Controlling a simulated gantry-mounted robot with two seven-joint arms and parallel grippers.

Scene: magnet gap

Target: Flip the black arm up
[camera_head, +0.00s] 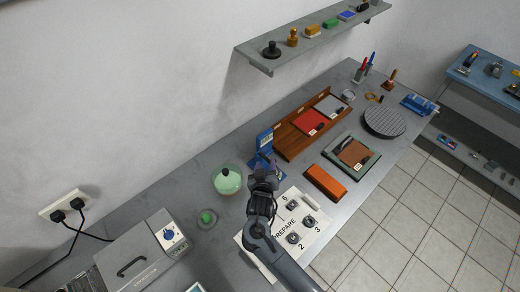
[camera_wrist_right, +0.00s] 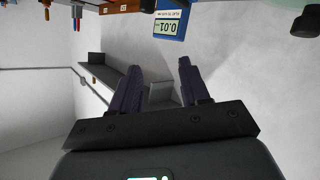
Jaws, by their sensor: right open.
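My right gripper (camera_head: 263,178) is over the bench, just in front of a blue device (camera_head: 265,141). The right wrist view shows its two dark fingers apart with nothing between them (camera_wrist_right: 158,78). The blue device also shows there, with a display reading 0.01 (camera_wrist_right: 169,24), beyond the fingertips. In the head view my gripper and wrist cover the lower part of the blue device. I cannot clearly make out the black arm; it may be hidden behind my gripper. My left gripper is not in view.
A pale green dome (camera_head: 227,181) stands left of my gripper. An orange block (camera_head: 326,185) and a wooden tray (camera_head: 287,140) are to the right. A shelf (camera_head: 318,42) hangs above.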

